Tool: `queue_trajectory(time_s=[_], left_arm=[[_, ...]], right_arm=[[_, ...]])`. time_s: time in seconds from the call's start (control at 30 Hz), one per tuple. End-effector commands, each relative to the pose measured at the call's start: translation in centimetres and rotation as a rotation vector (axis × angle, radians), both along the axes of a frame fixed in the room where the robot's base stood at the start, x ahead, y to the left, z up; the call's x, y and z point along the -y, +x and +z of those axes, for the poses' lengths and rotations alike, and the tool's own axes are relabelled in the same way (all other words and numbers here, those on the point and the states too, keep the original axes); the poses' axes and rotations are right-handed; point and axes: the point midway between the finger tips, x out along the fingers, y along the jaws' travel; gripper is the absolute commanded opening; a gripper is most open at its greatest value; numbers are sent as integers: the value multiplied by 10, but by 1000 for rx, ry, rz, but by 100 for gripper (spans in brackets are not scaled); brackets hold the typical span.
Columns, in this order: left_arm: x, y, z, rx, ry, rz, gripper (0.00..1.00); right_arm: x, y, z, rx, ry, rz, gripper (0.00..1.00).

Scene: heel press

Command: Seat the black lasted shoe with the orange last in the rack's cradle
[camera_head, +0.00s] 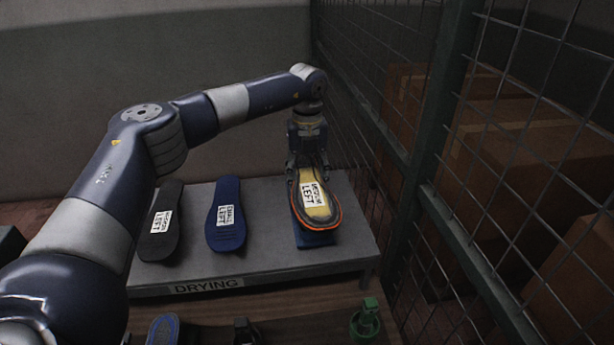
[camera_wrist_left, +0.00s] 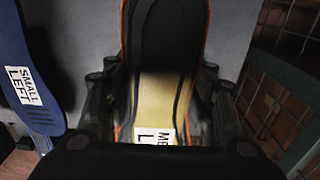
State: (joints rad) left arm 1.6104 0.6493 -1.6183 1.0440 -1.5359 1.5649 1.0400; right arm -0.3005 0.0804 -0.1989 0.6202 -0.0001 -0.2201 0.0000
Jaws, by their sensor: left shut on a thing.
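The black lasted shoe (camera_head: 318,211) shows a tan sole, a "MEDIUM LEFT" label and an orange edge. It is at the right end of the drying rack, above a blue cradle (camera_head: 316,240). Its underside is hidden, so I cannot tell whether it touches the cradle. My left gripper (camera_head: 308,172) comes down from above and is shut on the shoe's far part, a finger on each side. In the left wrist view the shoe (camera_wrist_left: 158,92) lies between the fingers, with part of its label visible. My right gripper is not in view.
A black sole (camera_head: 162,238) and a blue "SMALL LEFT" sole (camera_head: 227,235) lie left on the grey rack (camera_head: 265,258), marked "DRYING". A wire mesh fence (camera_head: 420,195) stands close on the right. A green object (camera_head: 365,322) and other items stand on the wooden surface in front.

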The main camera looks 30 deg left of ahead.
Motion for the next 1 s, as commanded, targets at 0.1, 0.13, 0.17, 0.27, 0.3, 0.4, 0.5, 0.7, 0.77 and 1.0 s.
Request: queue_trajectory(time_s=[0.1, 0.13, 0.17, 0.27, 0.3, 0.4, 0.5, 0.7, 0.77, 1.0], left_arm=[[0, 1, 1, 3, -2, 0, 16], [0, 1, 0, 3, -2, 0, 16], [0, 1, 0, 3, -2, 0, 16], [0, 1, -2, 3, -2, 0, 16], [0, 1, -2, 3, -2, 0, 16], [0, 1, -4, 3, -2, 0, 16], [0, 0, -5, 3, -2, 0, 16], [0, 0, -8, 3, -2, 0, 16], [0, 0, -9, 2, -2, 0, 16], [0, 0, -12, 1, -2, 0, 52]], right_arm=[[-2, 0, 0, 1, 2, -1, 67], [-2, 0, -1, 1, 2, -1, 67], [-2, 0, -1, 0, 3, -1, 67], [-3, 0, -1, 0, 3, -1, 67], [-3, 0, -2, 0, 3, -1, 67], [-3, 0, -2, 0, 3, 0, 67], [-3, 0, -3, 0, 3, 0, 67], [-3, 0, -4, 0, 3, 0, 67], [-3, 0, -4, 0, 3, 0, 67], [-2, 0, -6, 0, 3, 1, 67]])
